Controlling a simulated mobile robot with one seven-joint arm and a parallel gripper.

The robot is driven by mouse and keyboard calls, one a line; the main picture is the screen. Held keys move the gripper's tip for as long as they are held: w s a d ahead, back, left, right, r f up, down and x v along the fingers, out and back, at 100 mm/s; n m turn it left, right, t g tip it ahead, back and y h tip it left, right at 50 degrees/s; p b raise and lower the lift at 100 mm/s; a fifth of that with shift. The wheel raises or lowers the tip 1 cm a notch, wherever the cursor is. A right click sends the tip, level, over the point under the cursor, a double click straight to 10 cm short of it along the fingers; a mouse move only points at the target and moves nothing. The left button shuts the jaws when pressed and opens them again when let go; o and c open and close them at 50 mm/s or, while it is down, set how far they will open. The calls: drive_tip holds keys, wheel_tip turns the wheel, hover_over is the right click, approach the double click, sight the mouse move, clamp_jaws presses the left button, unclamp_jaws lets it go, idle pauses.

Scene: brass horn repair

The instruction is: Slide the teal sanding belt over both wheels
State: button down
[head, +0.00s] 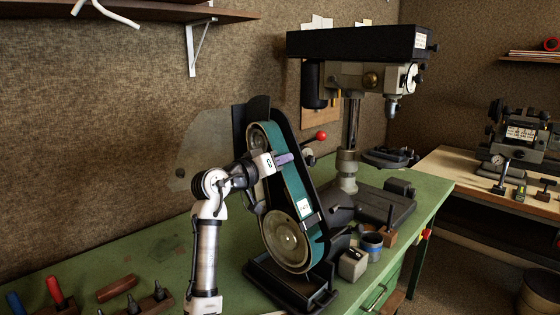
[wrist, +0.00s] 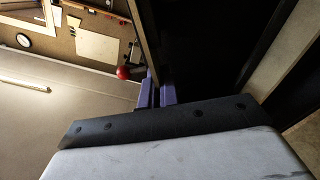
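The teal sanding belt (head: 293,186) runs as a long tilted loop on the belt grinder. It passes around the upper wheel (head: 257,138) and around the large lower wheel (head: 283,240); how far across each wheel it sits cannot be told. My gripper (head: 284,159) is at the belt's upper part, just below the upper wheel, reaching in from the left. In the wrist view, its purple fingers (wrist: 156,93) are close together with the thin edge of a strip running between them, which looks like the belt. My wrist hides part of the upper wheel and the belt's left run.
The grinder's black backing (head: 316,215) stands behind the belt, with a red-knobbed lever (head: 321,136) beside its top. A drill press (head: 348,150) stands behind right.

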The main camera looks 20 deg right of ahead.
drive_tip(key=c, duration=2.1)
unclamp_jaws()
drive_tip(key=o, duration=0.5)
drive_tip(key=shift+o, duration=0.2)
drive_tip(key=b+v, duration=0.1)
drive_tip(key=v, duration=0.6)
